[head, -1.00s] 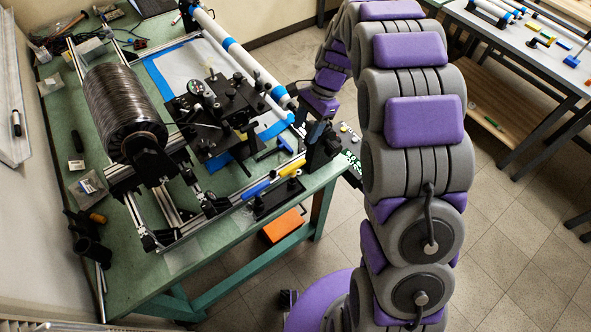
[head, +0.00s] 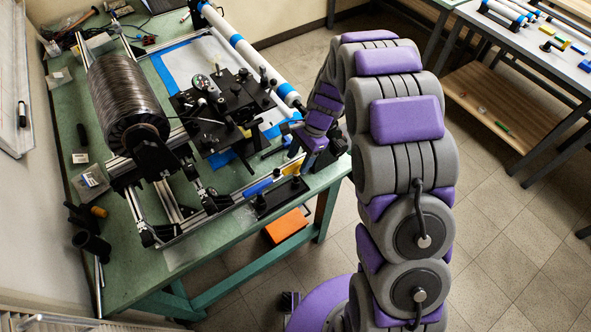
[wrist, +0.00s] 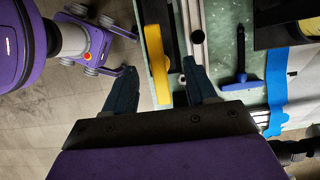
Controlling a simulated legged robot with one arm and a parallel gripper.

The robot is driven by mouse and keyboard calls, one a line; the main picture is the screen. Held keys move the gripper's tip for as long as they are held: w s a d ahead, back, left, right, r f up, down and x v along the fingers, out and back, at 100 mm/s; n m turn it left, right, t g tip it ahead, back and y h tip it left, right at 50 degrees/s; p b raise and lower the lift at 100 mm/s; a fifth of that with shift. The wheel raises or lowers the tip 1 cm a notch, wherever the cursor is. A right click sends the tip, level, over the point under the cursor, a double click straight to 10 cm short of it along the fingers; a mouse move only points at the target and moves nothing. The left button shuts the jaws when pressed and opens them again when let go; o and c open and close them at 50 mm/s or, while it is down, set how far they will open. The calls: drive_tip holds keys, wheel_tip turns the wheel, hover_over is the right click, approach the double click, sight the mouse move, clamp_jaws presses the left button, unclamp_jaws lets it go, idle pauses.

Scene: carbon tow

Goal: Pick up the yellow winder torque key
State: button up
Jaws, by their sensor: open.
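My gripper (wrist: 160,68) is open in the wrist view, with one dark finger on each side of the yellow handle. I see a gap between the handle and both fingers. In the head view my gripper (head: 309,152) is over the bench's right edge. I cannot tell its exact height above the key.
A blue T-handled tool (wrist: 240,80) lies right of the key. The winder with its dark spool (head: 125,100) and black fixture (head: 222,108) crowd the green bench (head: 200,250). A blue handle (head: 258,187) and black base (head: 279,199) are close by.

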sight(296, 164)
drive_tip(key=b+x, duration=0.1)
drive_tip(key=x, duration=0.2)
drive_tip(key=shift+s+f, duration=0.15)
drive_tip(key=shift+f, duration=0.2)
drive_tip(key=shift+a+f, duration=0.2)
drive_tip(key=shift+f, duration=0.1)
drive_tip(key=shift+a, duration=0.3)
drive_tip(key=shift+d, duration=0.35)
drive_tip(key=c, duration=0.6)
drive_tip(key=shift+s+a, duration=0.1)
drive_tip(key=shift+a, duration=0.1)
clamp_jaws()
